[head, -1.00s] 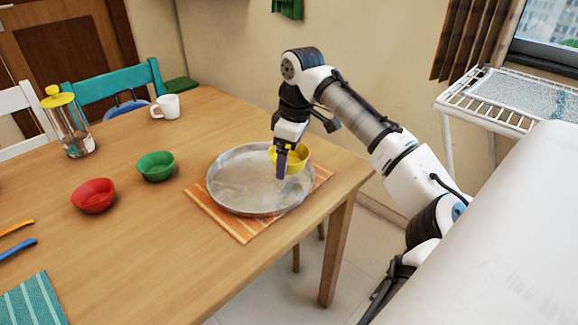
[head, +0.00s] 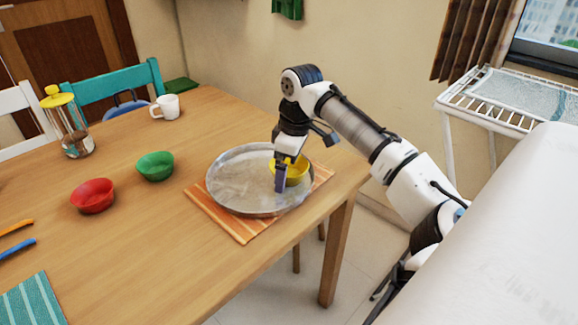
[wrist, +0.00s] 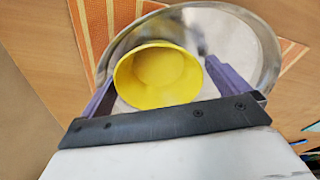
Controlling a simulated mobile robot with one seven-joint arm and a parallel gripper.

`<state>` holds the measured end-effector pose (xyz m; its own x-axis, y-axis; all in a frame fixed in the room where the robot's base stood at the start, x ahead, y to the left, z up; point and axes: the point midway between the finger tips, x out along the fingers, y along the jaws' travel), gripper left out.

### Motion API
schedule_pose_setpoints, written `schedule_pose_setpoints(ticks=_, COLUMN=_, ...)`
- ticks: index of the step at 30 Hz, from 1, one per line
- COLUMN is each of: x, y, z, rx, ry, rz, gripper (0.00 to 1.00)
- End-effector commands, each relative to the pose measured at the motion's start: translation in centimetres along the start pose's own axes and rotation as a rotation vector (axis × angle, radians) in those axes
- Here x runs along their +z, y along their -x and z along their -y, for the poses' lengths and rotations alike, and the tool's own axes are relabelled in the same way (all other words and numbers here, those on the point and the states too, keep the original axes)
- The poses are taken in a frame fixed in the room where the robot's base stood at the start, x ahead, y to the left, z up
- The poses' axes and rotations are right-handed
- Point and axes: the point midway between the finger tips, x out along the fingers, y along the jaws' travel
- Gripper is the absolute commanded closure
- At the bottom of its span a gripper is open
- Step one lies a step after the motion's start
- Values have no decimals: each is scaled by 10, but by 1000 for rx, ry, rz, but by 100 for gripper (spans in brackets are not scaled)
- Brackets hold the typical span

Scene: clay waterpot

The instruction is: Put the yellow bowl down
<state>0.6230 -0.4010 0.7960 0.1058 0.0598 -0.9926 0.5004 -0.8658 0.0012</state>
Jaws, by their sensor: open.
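The yellow bowl (head: 298,172) sits upright on the right part of the round metal tray (head: 235,185). In the wrist view, the yellow bowl (wrist: 158,72) lies between my two purple fingers, with the tray (wrist: 240,40) beneath it. My gripper (head: 287,175) is open, pointing down, with its fingers low on either side of the bowl. One finger shows in front of the bowl in the head view; the other is mostly hidden there. Whether the fingers still touch the rim is hard to tell.
An orange striped mat (head: 243,232) lies under the tray. A green bowl (head: 155,166) and a red bowl (head: 92,195) stand to the left. A white mug (head: 165,106) and a yellow-lidded jar (head: 70,125) are farther back. The table's right edge is close to the tray.

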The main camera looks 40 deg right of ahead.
Motion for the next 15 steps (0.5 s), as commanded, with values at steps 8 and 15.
schedule_pose_setpoints(ticks=8, x=-1, y=48, z=-1, rx=2, ry=-1, rz=-2, gripper=0)
schedule_pose_setpoints(ticks=15, x=0, y=97, z=0, rx=0, ry=0, rz=-1, gripper=0)
